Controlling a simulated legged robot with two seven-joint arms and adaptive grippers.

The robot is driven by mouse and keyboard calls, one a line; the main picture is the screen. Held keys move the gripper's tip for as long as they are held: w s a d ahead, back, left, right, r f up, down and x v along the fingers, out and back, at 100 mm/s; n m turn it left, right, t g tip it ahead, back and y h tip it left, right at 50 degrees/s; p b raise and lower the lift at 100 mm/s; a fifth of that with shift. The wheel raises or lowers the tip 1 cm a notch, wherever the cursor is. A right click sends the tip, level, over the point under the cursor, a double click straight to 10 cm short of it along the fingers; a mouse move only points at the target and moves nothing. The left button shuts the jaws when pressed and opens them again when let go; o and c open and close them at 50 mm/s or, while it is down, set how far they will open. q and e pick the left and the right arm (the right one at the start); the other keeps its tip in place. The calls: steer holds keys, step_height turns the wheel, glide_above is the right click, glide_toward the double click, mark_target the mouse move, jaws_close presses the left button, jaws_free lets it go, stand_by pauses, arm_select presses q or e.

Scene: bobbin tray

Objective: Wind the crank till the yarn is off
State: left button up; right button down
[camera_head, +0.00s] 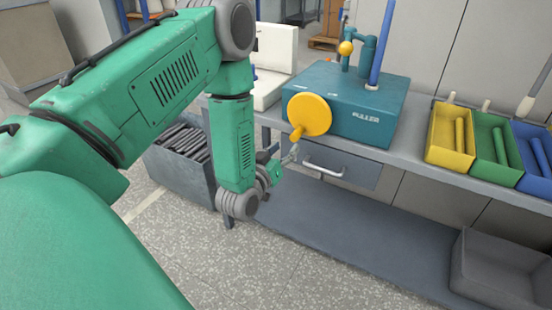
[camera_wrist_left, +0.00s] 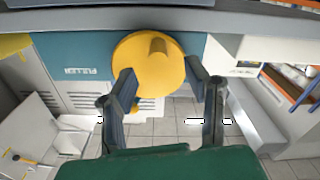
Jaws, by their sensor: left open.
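The crank is a yellow disc (camera_head: 311,112) with a short yellow handle (camera_head: 297,134) on the front of a teal winder box (camera_head: 352,98). In the left wrist view the disc (camera_wrist_left: 138,66) and its stubby handle (camera_wrist_left: 158,47) lie just beyond the fingertips. My left gripper (camera_head: 291,155) is just below the handle in the head view. It also shows in the left wrist view (camera_wrist_left: 162,78), its two fingers spread wide with nothing between them. A tall blue rod (camera_head: 382,42) rises from the box. I cannot make out any yarn on it. My right gripper is out of view.
The box stands on a grey bench (camera_head: 416,147) with a drawer handle (camera_head: 324,170) below the crank. Yellow (camera_head: 433,153), green (camera_head: 482,162) and blue (camera_head: 524,180) trays hold rods at right. A grey bin (camera_head: 179,165) of dark pieces stands behind my arm.

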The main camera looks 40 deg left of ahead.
arm_select(q)
steer(key=v, duration=0.5)
steer(key=shift+s+f, duration=0.1)
steer(key=shift+s, duration=0.1)
steer(key=s+d+f+m+g+h, duration=0.2)
steer(key=s+d+f+g+h, duration=0.1)
steer(key=d+f+g, duration=0.4)
steer(key=s+d+f+m+g, duration=0.1)
steer(key=s+d+f+g, duration=0.1)
steer(key=s, duration=0.5)
steer(key=s+d+f+m+g, duration=0.1)
steer(key=s+f+g, duration=0.3)
steer(key=s, duration=0.4)
steer(key=s+d+f+m+g+h, duration=0.1)
steer(key=s+d+f+m+g, duration=0.1)
steer(key=s, duration=0.6)
step_height(320, 180, down, 3)
steer(key=shift+d+f+g, duration=0.1)
steer(key=shift+d+g, duration=0.4)
steer(key=shift+g, duration=0.5)
steer(key=shift+w, duration=0.2)
